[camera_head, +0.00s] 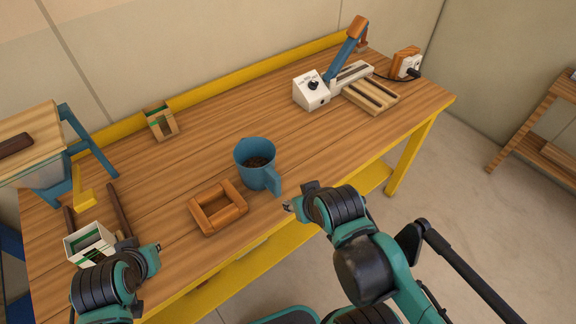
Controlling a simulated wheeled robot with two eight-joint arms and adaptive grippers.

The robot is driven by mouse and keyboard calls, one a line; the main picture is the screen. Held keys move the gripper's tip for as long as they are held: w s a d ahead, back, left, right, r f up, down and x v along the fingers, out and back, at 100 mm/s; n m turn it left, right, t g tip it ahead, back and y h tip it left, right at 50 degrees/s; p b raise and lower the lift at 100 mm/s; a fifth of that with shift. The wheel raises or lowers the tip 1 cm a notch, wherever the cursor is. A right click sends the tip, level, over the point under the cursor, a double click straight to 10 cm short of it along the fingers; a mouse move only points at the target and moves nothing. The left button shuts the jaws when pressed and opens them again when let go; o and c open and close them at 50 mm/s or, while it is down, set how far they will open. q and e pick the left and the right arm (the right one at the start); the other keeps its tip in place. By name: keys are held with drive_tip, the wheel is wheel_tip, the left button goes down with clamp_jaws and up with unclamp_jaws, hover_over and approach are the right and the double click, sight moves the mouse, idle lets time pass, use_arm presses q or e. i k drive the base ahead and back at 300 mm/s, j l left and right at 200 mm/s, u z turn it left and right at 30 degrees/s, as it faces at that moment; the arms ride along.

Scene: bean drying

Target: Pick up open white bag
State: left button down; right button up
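The open white bag (73,246) stands at the front left of the wooden table, its mouth facing up and dark green showing inside and at its front. My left gripper (157,247) is just right of the bag, with part of my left arm in front of the bag's lower edge. I cannot tell whether they touch, nor whether this gripper is open. My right gripper (289,207) is over the table's front edge, right of the blue jug, apart from the bag. Its fingertips are small and I cannot tell their opening.
A blue jug (247,155) with dark beans stands mid-table behind a wooden ring frame (205,229). A tan open bag (162,135) stands at the back. A blue-legged stand (90,143) is at left. A white sealer device (311,92) and slatted rack (376,104) are at right.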

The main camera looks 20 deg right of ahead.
sight(96, 249)
drive_tip(key=z, duration=0.4)
drive_tip(key=u, duration=1.65)
drive_tip(key=k+j+u, duration=0.1)
drive_tip(key=u, duration=0.35)
drive_tip(key=j, duration=0.1)
